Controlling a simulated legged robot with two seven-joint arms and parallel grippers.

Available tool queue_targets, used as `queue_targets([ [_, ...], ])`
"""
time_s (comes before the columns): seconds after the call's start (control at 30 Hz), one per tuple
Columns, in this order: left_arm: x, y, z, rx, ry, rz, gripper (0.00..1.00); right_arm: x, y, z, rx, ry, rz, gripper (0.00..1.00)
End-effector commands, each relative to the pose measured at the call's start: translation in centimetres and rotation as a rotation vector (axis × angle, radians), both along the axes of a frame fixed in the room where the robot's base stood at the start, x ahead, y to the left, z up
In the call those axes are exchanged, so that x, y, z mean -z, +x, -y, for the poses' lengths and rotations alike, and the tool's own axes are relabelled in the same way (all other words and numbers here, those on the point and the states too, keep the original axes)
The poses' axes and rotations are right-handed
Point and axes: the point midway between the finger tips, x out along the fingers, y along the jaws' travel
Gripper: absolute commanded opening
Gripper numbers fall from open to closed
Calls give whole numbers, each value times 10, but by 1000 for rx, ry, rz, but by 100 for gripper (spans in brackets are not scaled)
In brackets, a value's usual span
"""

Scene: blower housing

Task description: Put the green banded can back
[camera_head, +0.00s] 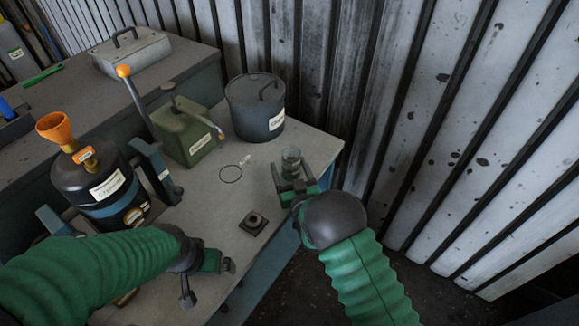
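A dark lidded pot (255,110) and a green box with a lever (185,132) stand behind the ring. A dark cylinder with an orange funnel (100,185) stands left. A small square block (253,223) lies in front. A corrugated wall (460,120) rises right.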

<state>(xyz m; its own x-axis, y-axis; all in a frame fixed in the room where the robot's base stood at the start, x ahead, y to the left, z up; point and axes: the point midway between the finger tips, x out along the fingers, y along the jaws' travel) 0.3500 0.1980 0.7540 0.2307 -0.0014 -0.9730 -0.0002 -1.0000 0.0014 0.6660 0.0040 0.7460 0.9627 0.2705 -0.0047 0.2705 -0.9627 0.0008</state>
Motion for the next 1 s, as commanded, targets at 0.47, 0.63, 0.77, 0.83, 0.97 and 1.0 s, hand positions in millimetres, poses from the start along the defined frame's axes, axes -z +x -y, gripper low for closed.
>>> queue_targets([
  [0.47,-7,0,0,0,0,0,99,-2,-29,8,0,-1,-3,74],
  [0.63,-12,0,0,0,0,0,99,-1,-73,21,0,-1,-3,74],
  [0.77,-14,0,0,0,0,0,99,-1,-99,28,0,-1,-2,74],
  [0.83,-14,0,0,0,0,0,99,-1,-108,31,0,0,0,74],
  [0.97,-15,0,0,0,0,0,99,-1,-115,33,0,1,2,74],
  [1.0,-14,0,0,0,0,0,99,-1,-115,33,0,1,2,74],
])
